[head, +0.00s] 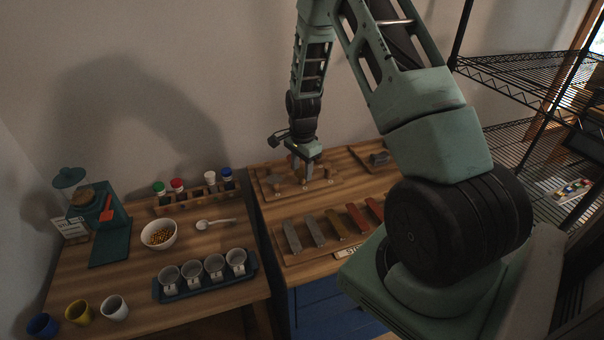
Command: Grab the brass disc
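My gripper (303,171) points down over a wooden board (262,176) at the back of the right-hand table. The fingertips are small and dark here, and I cannot tell whether they are apart or hold something. Small upright pieces and low, flat shapes stand on the board around and under the gripper. I cannot make out a brass disc for certain among them; it may be hidden by the gripper or too small to tell.
Sample strips (311,228) lie on a rack in front of the board. A small tray (377,158) lies right of it. On the left table are a bowl (158,235), a spoon (215,223), a cup tray (206,290) and coloured cups (78,312). Wire shelves (520,75) stand right.

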